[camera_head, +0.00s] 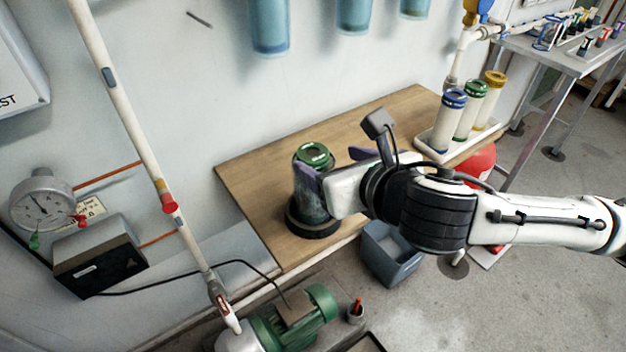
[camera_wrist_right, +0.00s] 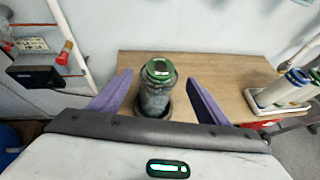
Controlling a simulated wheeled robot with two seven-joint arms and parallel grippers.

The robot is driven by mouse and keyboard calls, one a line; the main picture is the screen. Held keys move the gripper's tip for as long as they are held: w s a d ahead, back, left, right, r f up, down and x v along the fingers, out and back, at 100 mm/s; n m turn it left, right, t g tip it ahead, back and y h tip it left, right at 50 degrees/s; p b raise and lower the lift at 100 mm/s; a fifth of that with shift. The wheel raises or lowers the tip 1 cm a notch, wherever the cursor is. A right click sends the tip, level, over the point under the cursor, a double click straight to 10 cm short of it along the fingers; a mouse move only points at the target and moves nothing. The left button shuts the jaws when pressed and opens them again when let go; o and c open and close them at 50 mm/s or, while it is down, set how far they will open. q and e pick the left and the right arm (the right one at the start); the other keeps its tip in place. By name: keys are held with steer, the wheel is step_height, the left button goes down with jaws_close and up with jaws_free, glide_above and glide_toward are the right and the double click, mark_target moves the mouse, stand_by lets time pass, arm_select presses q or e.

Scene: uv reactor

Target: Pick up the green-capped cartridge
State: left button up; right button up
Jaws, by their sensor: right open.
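A green-capped cartridge (camera_head: 314,156) stands upright in a dark round holder (camera_head: 313,224) near the left end of the wooden table. Its lower part looks dark and glassy. It also shows in the right wrist view (camera_wrist_right: 158,74), centred between my fingers. My right gripper (camera_head: 335,170) is open, with its purple fingers to either side of the cartridge's line; I cannot tell whether either finger touches it. A second cartridge with a green cap (camera_head: 472,108) stands in the white tray between a blue-capped and a yellow-capped one. My left gripper is not in view.
The wooden table (camera_head: 255,185) is otherwise mostly clear. The white tray (camera_head: 432,150) stands at its right end. A blue-grey bin (camera_head: 392,262) is on the floor below the front edge. A white pipe (camera_head: 135,130) rises left of the table. A green motor (camera_head: 300,318) is at the bottom.

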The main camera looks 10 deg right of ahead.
mark_target(315, 154)
steer(key=x, duration=0.7)
steer(key=shift+s+f, duration=0.1)
steer(key=shift+f, duration=0.05)
steer(key=shift+d, duration=0.1)
steer(key=c, duration=1.3)
steer(key=shift+c, duration=1.1)
